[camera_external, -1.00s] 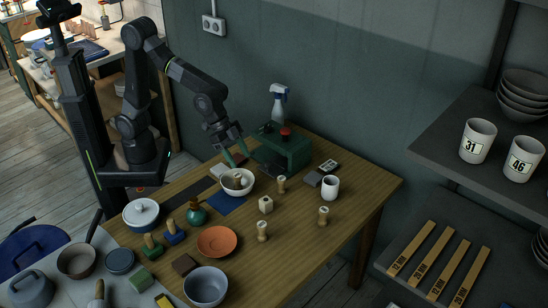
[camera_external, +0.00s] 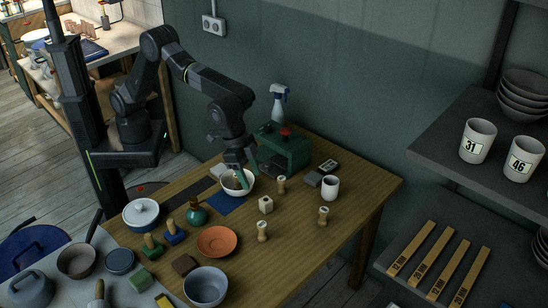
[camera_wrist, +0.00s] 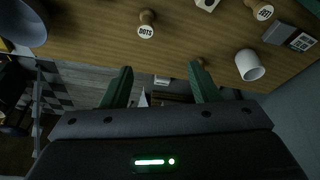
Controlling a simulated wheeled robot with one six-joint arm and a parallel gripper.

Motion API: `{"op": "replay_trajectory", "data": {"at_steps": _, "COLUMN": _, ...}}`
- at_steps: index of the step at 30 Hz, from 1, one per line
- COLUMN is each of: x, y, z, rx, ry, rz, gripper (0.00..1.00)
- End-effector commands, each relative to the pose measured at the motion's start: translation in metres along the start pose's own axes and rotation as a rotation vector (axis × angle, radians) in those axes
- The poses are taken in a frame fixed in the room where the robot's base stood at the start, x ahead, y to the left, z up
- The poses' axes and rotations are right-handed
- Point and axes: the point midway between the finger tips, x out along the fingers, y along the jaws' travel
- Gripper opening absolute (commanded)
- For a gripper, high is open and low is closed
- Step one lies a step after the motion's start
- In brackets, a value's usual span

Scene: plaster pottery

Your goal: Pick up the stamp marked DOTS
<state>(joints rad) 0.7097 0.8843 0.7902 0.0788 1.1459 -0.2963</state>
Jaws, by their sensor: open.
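The DOTS stamp (camera_wrist: 146,30) stands upright in the wrist view, left of centre near the top. It has a wooden handle and a pale, labelled round end. In the external view, the matching stamp (camera_external: 262,231) stands on the table right of the orange dish; its label is too small to read there. My gripper (camera_wrist: 160,74) is open and empty, its green fingers apart. In the external view, my gripper (camera_external: 247,173) is in front of the white bowl (camera_external: 226,184), up and left of the stamp, and partly hides the bowl.
Other stamps stand at the back (camera_external: 281,184) and right (camera_external: 323,216). A pale block (camera_external: 265,204), white mug (camera_external: 331,187), orange dish (camera_external: 217,241) and grey bowl (camera_external: 205,287) are around. A green box (camera_external: 287,150) stands behind. Bare wood surrounds the DOTS stamp.

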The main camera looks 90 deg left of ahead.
Motion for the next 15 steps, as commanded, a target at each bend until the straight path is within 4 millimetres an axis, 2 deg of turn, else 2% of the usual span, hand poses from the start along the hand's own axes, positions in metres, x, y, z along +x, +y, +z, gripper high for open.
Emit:
{"op": "replay_trajectory", "data": {"at_steps": 3, "x": 0.003, "y": 0.019, "z": -0.007, "rx": -0.022, "ry": -0.021, "rz": -0.019, "gripper": 0.55}}
{"op": "replay_trajectory", "data": {"at_steps": 6, "x": 0.01, "y": 0.029, "z": -0.008, "rx": -0.038, "ry": -0.034, "rz": -0.034, "gripper": 0.55}}
{"op": "replay_trajectory", "data": {"at_steps": 7, "x": 0.025, "y": 0.026, "z": -0.001, "rx": -0.038, "ry": -0.037, "rz": -0.035, "gripper": 0.55}}
{"op": "replay_trajectory", "data": {"at_steps": 10, "x": 0.046, "y": 0.025, "z": 0.006, "rx": -0.038, "ry": -0.034, "rz": -0.033, "gripper": 0.55}}
{"op": "replay_trajectory", "data": {"at_steps": 15, "x": 0.068, "y": 0.025, "z": 0.01, "rx": -0.038, "ry": -0.031, "rz": -0.031, "gripper": 0.55}}
